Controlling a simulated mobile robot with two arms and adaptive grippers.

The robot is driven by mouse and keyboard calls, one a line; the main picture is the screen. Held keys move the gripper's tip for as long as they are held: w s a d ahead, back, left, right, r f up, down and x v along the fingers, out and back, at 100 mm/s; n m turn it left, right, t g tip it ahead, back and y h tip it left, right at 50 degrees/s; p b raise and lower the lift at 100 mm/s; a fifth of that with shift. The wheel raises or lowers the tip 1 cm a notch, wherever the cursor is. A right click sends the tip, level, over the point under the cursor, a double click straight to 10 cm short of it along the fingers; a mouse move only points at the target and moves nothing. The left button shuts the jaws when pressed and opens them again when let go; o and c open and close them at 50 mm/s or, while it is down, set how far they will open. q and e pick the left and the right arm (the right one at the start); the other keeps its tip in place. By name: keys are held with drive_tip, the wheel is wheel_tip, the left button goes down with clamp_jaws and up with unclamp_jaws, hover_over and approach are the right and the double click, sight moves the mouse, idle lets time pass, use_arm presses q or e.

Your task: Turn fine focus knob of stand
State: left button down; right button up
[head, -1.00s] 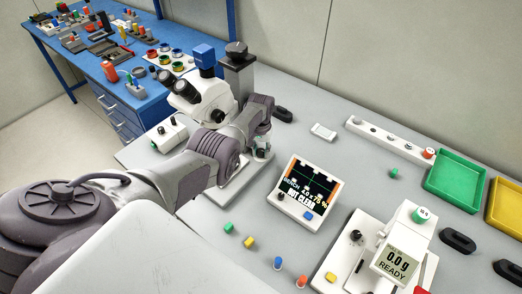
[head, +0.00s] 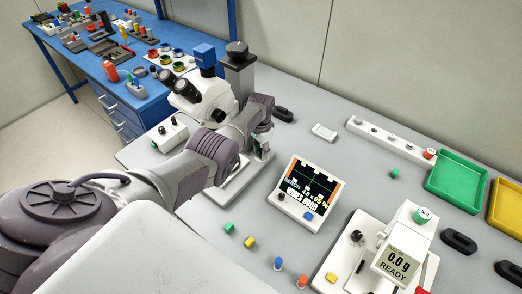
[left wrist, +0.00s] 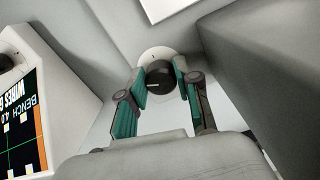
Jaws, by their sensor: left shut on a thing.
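The stand (head: 240,75) with its white microscope head (head: 212,100) and blue camera block (head: 203,56) stands at the back of the grey bench. In the left wrist view a round black knob (left wrist: 160,82) on a white collar sits between the fingers of my left gripper (left wrist: 161,84). The two teal-padded fingers are closed on its sides. In the head view my left gripper (head: 263,147) is low beside the stand, and my own arm hides the knob there. My right gripper does not show.
A small monitor (head: 306,190) stands just right of my left gripper and also shows in the left wrist view (left wrist: 35,100). A scale (head: 396,262), a green tray (head: 456,187) and small coloured parts lie further right and in front.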

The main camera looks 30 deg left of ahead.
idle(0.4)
use_arm(q)
drive_tip(key=c, duration=0.8)
unclamp_jaws()
drive_tip(key=shift+r, duration=0.1)
drive_tip(key=shift+w+r, duration=0.1)
drive_tip(key=shift+r, duration=0.15)
wheel_tip(320, 180, up, 7)
drive_tip(key=shift+f, duration=0.15)
